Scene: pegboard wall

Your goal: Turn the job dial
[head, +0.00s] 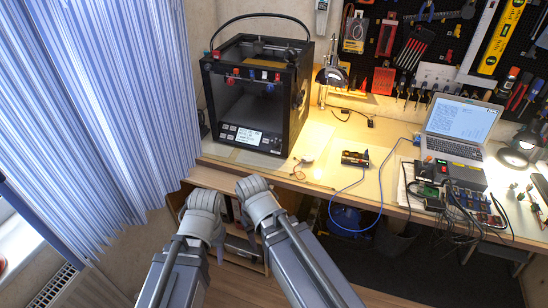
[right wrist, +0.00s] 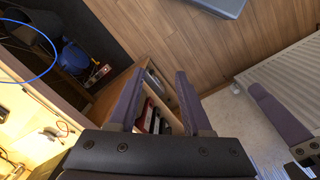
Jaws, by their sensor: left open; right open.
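The black 3D printer (head: 255,95) stands on the left end of the desk in the head view. Its front panel has a lit display (head: 248,136) with small buttons beside it; the job dial is too small to make out. My left gripper (head: 218,242) is low in front of the desk, mostly hidden by its own wrist; one of its fingers shows at the right of the right wrist view (right wrist: 280,114). My right gripper (right wrist: 157,100) is open and empty, its two purple fingers apart above a low shelf. Both grippers are apart from the printer.
The desk (head: 388,180) holds a lamp (head: 332,76), a small device (head: 355,159), a laptop (head: 459,120) and cables. A curtain (head: 95,100) hangs at left. A shelf unit (right wrist: 152,80) with binders stands below; a radiator (right wrist: 285,80) is at right.

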